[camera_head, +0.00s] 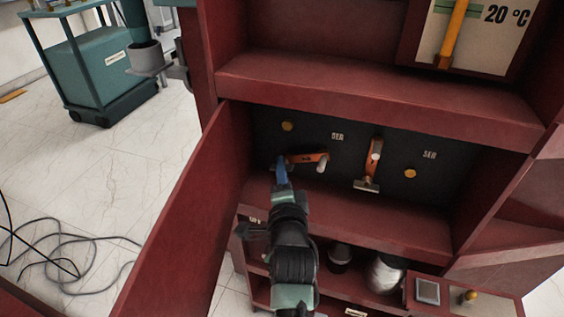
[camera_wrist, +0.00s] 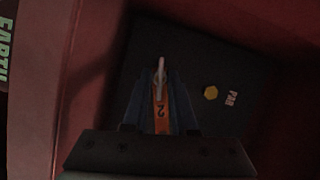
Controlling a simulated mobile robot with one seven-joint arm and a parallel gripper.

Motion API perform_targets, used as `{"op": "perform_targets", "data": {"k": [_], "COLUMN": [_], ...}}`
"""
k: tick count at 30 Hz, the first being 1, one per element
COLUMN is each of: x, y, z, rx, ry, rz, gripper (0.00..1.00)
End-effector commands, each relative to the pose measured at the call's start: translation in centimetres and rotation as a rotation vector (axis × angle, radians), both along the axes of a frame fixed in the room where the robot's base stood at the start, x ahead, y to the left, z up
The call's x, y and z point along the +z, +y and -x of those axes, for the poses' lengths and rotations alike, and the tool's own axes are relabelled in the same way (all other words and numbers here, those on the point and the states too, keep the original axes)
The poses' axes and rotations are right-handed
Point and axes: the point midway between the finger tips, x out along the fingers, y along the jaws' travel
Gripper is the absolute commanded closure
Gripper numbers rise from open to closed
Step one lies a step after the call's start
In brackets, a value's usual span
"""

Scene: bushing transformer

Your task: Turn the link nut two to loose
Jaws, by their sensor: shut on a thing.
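The left orange link (camera_head: 306,158) is on the black panel in the recess of the red cabinet. In the wrist view this link (camera_wrist: 160,116) carries a "2" and lies between my fingers. Link nut two is a grey metal wing nut (camera_wrist: 161,68) that shows as a narrow bar between the blue fingertips. My gripper (camera_head: 282,166) is at the left end of the left link, and in the wrist view the gripper (camera_wrist: 161,82) is shut on the nut. In the head view the fingers partly hide the nut.
A second orange link (camera_head: 373,166) with its own wing nut (camera_head: 366,184) is to the right. Yellow bolt heads (camera_head: 410,173) (camera_head: 288,126) dot the panel. An open red door (camera_head: 185,225) stands left of my arm. The recess shelf (camera_head: 390,232) is below.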

Motion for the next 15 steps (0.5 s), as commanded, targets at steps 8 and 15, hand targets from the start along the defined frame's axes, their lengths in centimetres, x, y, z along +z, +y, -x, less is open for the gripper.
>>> {"op": "perform_targets", "data": {"k": [8,15], "x": [0.83,0.68], "y": [0.16,0.21], "z": [0.04,-0.02], "rx": [0.002,0.002], "ry": [0.084,0.153], "rz": [0.247,0.465], "gripper": [1.00,1.00]}}
